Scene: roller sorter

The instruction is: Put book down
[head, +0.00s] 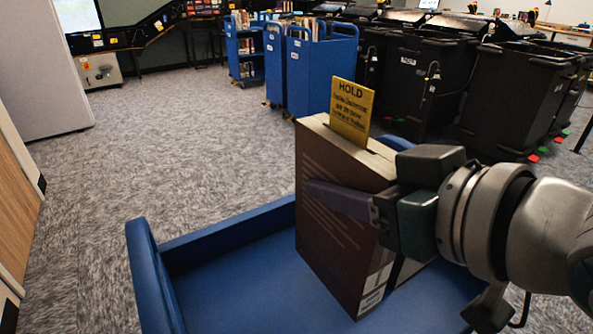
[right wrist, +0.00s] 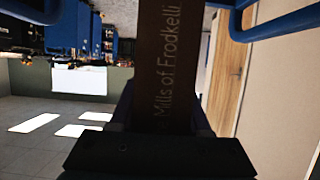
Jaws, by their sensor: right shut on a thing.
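A thick dark maroon book (head: 335,220) stands upright, slightly turned, with a yellow HOLD slip (head: 351,112) sticking out of its top. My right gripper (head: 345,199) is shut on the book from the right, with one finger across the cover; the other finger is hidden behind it. In the right wrist view the book's spine (right wrist: 168,70) shows lettering and lies between the fingers. The book is over a blue cart shelf (head: 235,295); I cannot tell whether its bottom edge touches the shelf. My left gripper is not in view.
The blue cart has a raised left side wall (head: 150,275) and a back rim (head: 230,230). Its shelf is bare left of the book. Blue carts (head: 318,75) and black bins (head: 515,95) stand farther back. Grey carpet (head: 180,150) is open beyond the cart.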

